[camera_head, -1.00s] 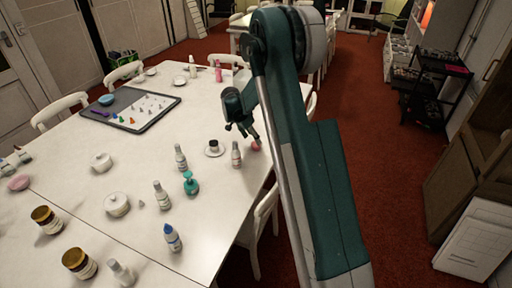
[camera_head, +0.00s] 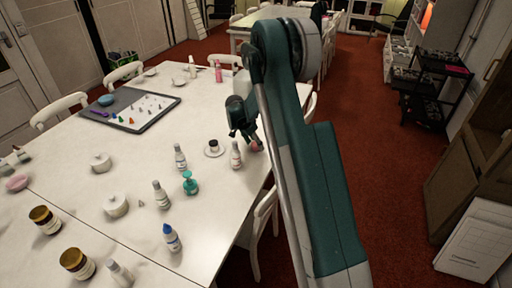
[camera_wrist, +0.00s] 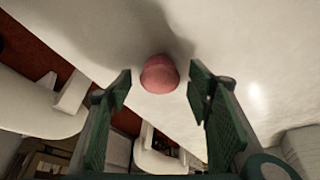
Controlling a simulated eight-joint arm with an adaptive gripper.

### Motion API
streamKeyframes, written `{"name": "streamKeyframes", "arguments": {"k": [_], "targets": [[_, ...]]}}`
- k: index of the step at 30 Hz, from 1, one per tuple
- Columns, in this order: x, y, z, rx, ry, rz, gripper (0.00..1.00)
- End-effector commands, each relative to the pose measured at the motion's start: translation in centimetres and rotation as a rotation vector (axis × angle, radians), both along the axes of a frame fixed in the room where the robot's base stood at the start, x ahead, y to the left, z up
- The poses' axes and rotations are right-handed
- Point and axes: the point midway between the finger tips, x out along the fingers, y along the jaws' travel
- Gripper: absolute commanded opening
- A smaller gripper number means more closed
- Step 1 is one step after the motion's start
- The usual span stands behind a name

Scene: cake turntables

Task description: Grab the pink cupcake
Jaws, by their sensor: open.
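The pink cupcake (camera_wrist: 160,72) is a small, rounded pink thing on the white table. In the wrist view it shows between and a little beyond the open fingers of my gripper (camera_wrist: 158,84), with a gap on each side. I cannot tell how high the fingertips are above the table.
A small bottle (camera_head: 236,155) stands close to the left of my gripper. A white chair (camera_head: 264,222) is beside the table's right edge.

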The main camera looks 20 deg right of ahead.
Motion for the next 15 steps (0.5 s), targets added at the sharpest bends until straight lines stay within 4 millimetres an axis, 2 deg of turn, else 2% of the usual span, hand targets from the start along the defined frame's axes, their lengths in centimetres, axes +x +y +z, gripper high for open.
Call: {"name": "streamKeyframes", "arguments": {"k": [5,12,15], "targets": [[0.0,0.0,0.0,0.0,0.0,0.0,0.51],[0.0,0.0,0.01,0.0,0.0,0.0,0.2],[0.0,-0.01,0.01,0.0,0.0,0.0,0.2]]}}
